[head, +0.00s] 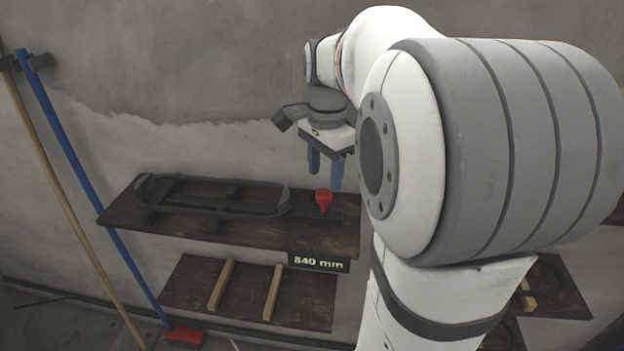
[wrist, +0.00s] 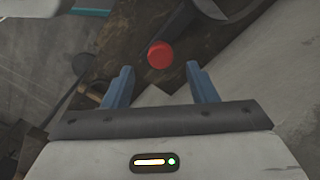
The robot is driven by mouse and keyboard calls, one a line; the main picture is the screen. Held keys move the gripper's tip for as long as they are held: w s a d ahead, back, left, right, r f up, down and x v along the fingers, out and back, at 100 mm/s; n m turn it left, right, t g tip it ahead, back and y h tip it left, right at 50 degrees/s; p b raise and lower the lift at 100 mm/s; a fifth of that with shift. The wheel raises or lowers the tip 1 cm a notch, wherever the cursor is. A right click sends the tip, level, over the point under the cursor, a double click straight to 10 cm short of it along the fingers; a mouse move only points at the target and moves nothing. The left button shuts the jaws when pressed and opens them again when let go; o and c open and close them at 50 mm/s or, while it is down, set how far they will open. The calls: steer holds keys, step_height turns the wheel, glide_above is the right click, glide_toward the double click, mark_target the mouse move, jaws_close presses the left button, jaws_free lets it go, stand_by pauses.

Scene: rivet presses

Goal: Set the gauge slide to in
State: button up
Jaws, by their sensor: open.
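A red knob (head: 323,200), which looks like the handle of the gauge slide, stands at the right end of a dark fixture on the upper wooden shelf (head: 130,216). It also shows from above in the wrist view (wrist: 160,55). My gripper (head: 327,172) hangs above the knob with its blue fingers pointing down. In the wrist view my gripper (wrist: 160,80) is open and empty, and the knob appears just beyond the gap between the fingertips. The slide's track and any in or out marks cannot be made out.
A dark oval frame (head: 210,205) lies along the upper shelf, left of the knob. An "840 mm" sign (head: 319,262) hangs at the shelf's front edge. A lower shelf (head: 185,285) holds two wooden bars. A blue pole (head: 75,160) and a wooden pole lean on the left wall.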

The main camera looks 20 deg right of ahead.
mark_target(324, 193)
steer(key=shift+f, duration=2.3)
steer(key=shift+c, duration=0.2)
jaws_close()
